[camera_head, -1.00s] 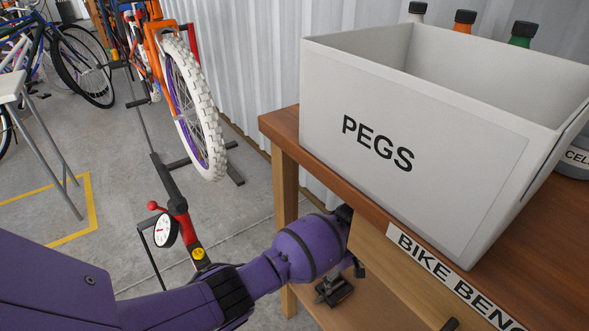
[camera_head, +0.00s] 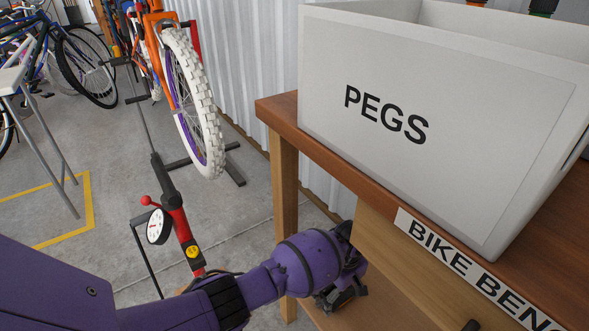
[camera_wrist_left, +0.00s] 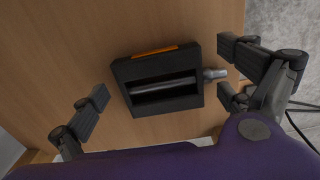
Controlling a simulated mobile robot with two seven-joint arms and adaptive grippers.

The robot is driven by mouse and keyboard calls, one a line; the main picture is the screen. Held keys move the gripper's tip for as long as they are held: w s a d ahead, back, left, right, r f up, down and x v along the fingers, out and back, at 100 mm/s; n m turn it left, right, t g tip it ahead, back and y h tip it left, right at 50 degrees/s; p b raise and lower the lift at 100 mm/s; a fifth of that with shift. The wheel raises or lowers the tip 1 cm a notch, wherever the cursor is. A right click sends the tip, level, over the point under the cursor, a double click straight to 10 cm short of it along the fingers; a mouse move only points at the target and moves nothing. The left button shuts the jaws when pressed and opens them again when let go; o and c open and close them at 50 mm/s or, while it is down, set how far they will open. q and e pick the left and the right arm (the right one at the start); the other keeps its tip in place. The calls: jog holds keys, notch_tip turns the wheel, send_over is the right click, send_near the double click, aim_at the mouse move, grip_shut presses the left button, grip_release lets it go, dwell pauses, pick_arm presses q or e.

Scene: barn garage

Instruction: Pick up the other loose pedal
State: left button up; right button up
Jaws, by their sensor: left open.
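A loose pedal (camera_wrist_left: 158,80) lies on a wooden shelf (camera_wrist_left: 190,22) below the bench top. In the left wrist view it is a black rectangular frame with an orange reflector strip and a short silver axle pointing right. My left gripper (camera_wrist_left: 163,92) is open, with its fingers on either side of the pedal and a gap at the left finger. The right fingers are close to the axle; I cannot tell if they touch it. In the head view my left gripper (camera_head: 342,292) is at the shelf under the bench and mostly covers the pedal. My right gripper is not in view.
A white box marked PEGS (camera_head: 450,70) stands on the bench top (camera_head: 285,110). The bench front and its label (camera_head: 470,268) are just right of my left wrist. A floor pump (camera_head: 178,220) stands left of the bench leg (camera_head: 284,200). An orange bicycle (camera_head: 170,75) is behind.

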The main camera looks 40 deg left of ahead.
pick_arm(q)
jog(key=shift+w+d+r, duration=0.1)
jog(key=shift+w+r, duration=0.1)
jog(key=shift+r, duration=0.05)
jog(key=c, duration=1.4)
